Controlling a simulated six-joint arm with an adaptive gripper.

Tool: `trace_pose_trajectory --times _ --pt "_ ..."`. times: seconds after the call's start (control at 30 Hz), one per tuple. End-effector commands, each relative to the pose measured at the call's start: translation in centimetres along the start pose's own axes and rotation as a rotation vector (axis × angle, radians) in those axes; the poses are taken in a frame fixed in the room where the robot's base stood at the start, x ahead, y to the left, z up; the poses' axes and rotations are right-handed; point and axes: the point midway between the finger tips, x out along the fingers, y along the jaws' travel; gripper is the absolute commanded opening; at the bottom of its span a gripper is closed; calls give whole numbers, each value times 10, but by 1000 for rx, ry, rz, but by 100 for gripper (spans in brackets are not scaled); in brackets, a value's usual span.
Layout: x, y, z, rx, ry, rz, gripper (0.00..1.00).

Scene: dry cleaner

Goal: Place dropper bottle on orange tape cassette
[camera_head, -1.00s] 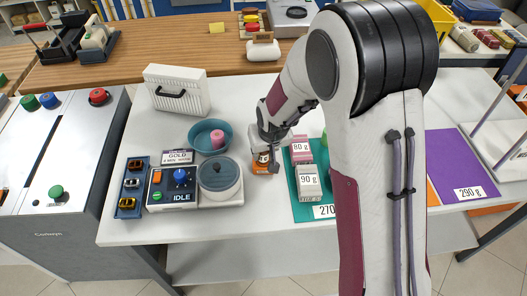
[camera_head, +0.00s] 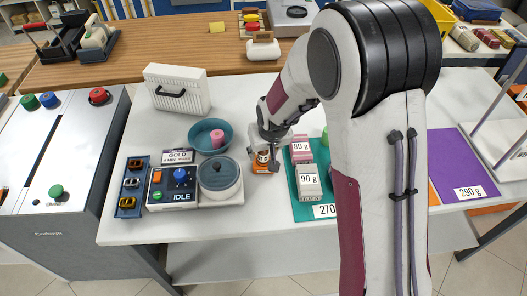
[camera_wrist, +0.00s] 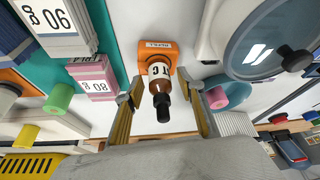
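The dropper bottle (camera_head: 263,157), brown with a white label and black dropper top, stands upright and appears to rest on the orange tape cassette (camera_head: 262,170) on the white table. In the wrist view the bottle (camera_wrist: 160,86) points its black top toward the camera, and the cassette (camera_wrist: 154,49) shows behind it. My gripper (camera_head: 266,147) is just above and around the bottle's upper part. Its fingers (camera_wrist: 165,103) are apart, with visible gaps on both sides of the bottle. The bottle's base is partly hidden.
Left of the cassette stand a pot-like lidded unit (camera_head: 219,175), a blue bowl (camera_head: 222,127) with a pink cylinder and a control box (camera_head: 158,188). Right is a teal mat (camera_head: 301,211) with weight-labelled blocks (camera_head: 309,180). My arm hides part of the right side.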

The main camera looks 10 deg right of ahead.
Motion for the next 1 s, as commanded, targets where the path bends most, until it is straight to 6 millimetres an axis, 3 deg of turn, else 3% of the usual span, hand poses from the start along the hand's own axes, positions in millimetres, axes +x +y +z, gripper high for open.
trace_pose_trajectory --times 1.0 --pt "-99 0 0 0 2 0 39"
